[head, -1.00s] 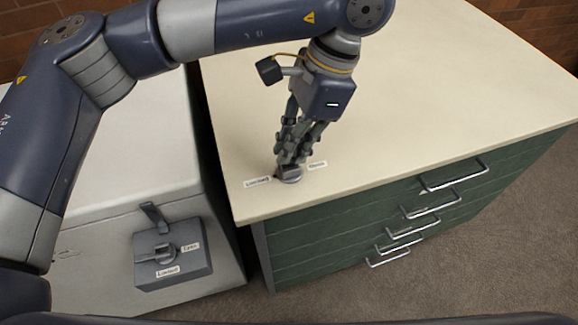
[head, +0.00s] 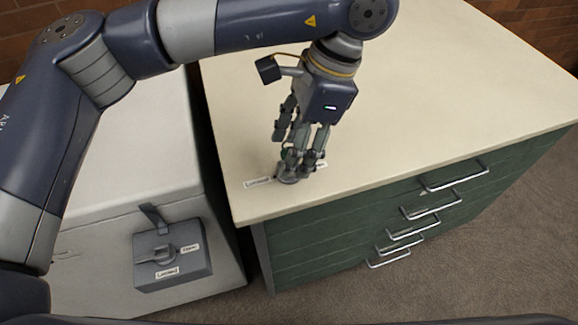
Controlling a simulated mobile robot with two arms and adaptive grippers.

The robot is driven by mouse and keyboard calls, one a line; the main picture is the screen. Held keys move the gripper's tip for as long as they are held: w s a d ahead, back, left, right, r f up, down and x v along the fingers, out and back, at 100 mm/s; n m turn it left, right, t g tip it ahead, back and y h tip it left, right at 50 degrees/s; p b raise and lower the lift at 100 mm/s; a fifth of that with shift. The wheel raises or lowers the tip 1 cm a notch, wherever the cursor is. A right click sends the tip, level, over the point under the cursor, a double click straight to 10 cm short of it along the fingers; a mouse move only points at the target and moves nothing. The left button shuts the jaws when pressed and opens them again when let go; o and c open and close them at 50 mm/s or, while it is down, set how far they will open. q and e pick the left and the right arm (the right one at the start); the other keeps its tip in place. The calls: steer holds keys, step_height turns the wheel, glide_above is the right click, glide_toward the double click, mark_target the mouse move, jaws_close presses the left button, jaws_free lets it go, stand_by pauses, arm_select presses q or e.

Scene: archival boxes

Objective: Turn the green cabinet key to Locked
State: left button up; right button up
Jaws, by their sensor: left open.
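The green cabinet (head: 330,235) has a cream top, and a small round grey lock (head: 287,178) is mounted on that top near the front left corner. A white label reading "Locked" (head: 258,182) lies left of the lock. A second label (head: 321,164) on its right is partly hidden by my fingers. My left gripper (head: 298,155) points down over the lock with its fingers spread open around the key area. The key is mostly hidden behind the fingers, so I cannot tell its exact angle or whether a finger touches it. My right gripper is not in view.
A light grey chest (head: 125,150) stands left of the cabinet across a narrow dark gap. Its front carries a grey lock box (head: 172,270) with its own knob and labels. The cabinet top is otherwise clear. Several drawer handles (head: 430,205) project from the front.

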arm_select(q)
steer(key=shift+r, duration=0.1)
stand_by(0.4)
steer(key=shift+p+v, duration=1.25)
steer(key=shift+v, duration=0.25)
steer(key=p+v, duration=0.5)
steer(key=shift+d+r, duration=0.2)
steer(key=shift+r, duration=0.2)
